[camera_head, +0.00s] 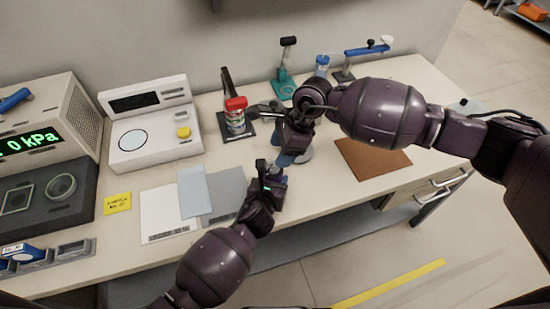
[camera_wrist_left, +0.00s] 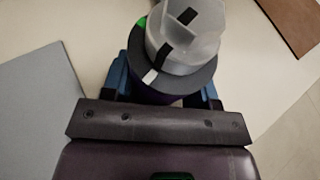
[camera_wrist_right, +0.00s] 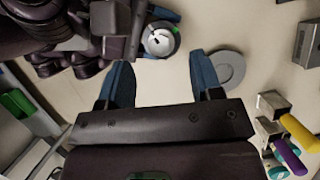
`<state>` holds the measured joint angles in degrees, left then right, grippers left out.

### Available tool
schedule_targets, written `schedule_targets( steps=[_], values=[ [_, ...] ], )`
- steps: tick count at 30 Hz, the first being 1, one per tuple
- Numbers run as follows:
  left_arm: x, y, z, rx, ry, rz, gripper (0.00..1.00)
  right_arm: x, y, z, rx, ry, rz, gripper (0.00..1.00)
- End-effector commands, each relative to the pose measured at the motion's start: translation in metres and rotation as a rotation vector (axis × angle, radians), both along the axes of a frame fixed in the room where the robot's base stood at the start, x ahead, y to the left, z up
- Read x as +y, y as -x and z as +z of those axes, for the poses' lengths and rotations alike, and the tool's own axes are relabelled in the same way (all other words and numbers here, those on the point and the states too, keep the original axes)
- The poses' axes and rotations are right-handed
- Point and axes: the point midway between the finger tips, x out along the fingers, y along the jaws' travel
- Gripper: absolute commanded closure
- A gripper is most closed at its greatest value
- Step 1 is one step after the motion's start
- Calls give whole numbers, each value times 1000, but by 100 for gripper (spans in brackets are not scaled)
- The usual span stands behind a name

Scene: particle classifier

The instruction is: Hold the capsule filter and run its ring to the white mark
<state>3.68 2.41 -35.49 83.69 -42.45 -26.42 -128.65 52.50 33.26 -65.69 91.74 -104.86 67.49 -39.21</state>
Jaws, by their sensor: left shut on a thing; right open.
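The capsule filter (camera_wrist_left: 182,40) is a pale, translucent body with black marks, standing in the left wrist view. A dark ring (camera_wrist_left: 203,78) goes around its lower part. A white mark (camera_wrist_left: 150,76) shows at the ring's near left, just below a black mark on the body, and a bit of green shows further back. My left gripper (camera_wrist_left: 165,88) is shut on the filter below the ring; it also shows in the head view (camera_head: 272,170). My right gripper (camera_wrist_right: 163,75) is open and empty, with the filter (camera_wrist_right: 158,41) just beyond its fingers. In the head view my right gripper (camera_head: 290,153) hides most of the filter.
A grey disc (camera_wrist_right: 230,70) lies beside my right fingers. A red-capped jar (camera_head: 235,113) on a dark pad, a white instrument (camera_head: 150,123) and a teal stand (camera_head: 285,82) are further back. A brown mat (camera_head: 373,158) lies right; grey and white sheets (camera_head: 165,213) lie left.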

Motion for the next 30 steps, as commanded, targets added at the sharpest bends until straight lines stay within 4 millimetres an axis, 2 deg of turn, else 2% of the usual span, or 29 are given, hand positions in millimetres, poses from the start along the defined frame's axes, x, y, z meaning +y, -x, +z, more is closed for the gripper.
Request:
schedule_targets(
  steps=[3,9,15,23,24,29,30],
  values=[
    [0,0,0,0,0,0,93,-9,-2,23,-3,-1,0,41],
    [0,0,0,0,0,0,93,-20,-4,49,-3,-1,-1,41],
    [0,0,0,0,0,0,93,-24,-5,61,-1,-1,0,41],
    [0,0,0,0,0,0,93,-25,-5,62,-1,-1,0,41],
    [0,0,0,0,0,0,43,-25,-5,62,-1,-1,0,41],
    [0,0,0,0,0,0,19,-25,-5,61,-1,-1,0,41],
    [0,0,0,0,0,0,16,-25,-5,61,-1,-1,0,41]
  ],
)
